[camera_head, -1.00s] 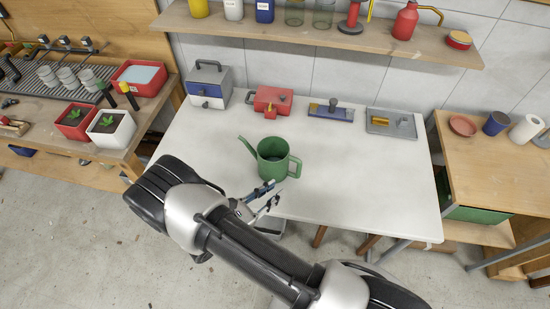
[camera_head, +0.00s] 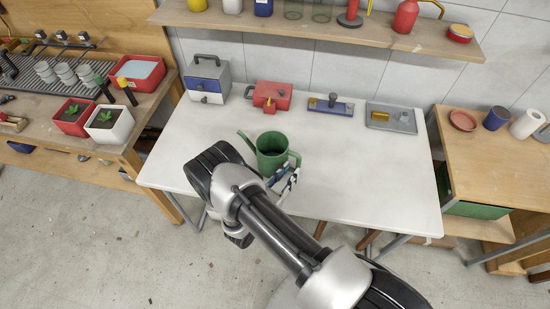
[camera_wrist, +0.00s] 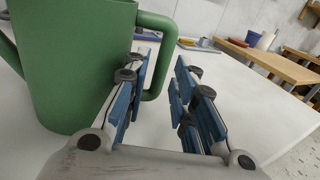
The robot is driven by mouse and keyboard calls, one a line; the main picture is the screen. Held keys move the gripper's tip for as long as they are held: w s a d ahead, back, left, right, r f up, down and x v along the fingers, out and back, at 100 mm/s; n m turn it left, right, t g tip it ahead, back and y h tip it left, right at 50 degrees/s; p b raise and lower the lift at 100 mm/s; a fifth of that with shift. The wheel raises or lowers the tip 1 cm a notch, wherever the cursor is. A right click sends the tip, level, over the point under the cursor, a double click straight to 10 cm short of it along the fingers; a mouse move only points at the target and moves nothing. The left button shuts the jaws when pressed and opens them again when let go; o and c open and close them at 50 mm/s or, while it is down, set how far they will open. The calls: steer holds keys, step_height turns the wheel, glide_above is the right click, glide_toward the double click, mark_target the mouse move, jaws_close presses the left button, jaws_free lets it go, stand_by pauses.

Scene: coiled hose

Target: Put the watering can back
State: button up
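The green watering can (camera_head: 271,158) stands upright on the white table (camera_head: 350,180), near its front left. Its spout points left and its loop handle (camera_head: 295,160) points right. My gripper (camera_head: 283,180) is low at the can's front right, beside the handle. In the wrist view the can (camera_wrist: 70,60) fills the left side. My gripper (camera_wrist: 163,68) is open there. The upright bar of the handle (camera_wrist: 166,50) shows between the two fingers, with the left finger on the can's side of it. I cannot tell whether any finger touches the handle.
A wooden shelf (camera_head: 330,36) hangs above. The table's right side is clear.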

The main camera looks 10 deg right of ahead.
mark_target(297, 166)
steer(key=shift+b+x, duration=0.45)
steer(key=shift+x, duration=2.25)
steer(key=shift+s+d, duration=0.1)
steer(key=shift+s, duration=0.05)
steer(key=shift+c, duration=0.3)
jaws_close()
